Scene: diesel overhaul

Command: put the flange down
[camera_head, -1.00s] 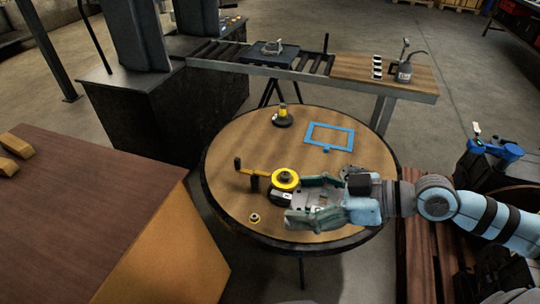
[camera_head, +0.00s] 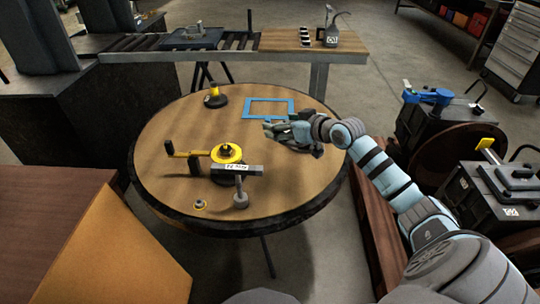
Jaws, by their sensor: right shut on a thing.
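My right gripper (camera_head: 276,129) is over the right side of the round wooden table (camera_head: 175,130), just below the blue square frame (camera_head: 268,101) in the picture. It is shut on a dark part, which I take to be the flange (camera_head: 314,151). The fingers and wrist hide most of this part, so its shape and whether it touches the table are hard to tell. My left gripper is not in view.
A yellow-wheeled fixture (camera_head: 228,153) with a crank and a grey labelled block stands left of the gripper. A dark-based yellow part (camera_head: 214,97) and a small ring (camera_head: 200,205) are also on the table. A roller conveyor (camera_head: 165,43) runs behind.

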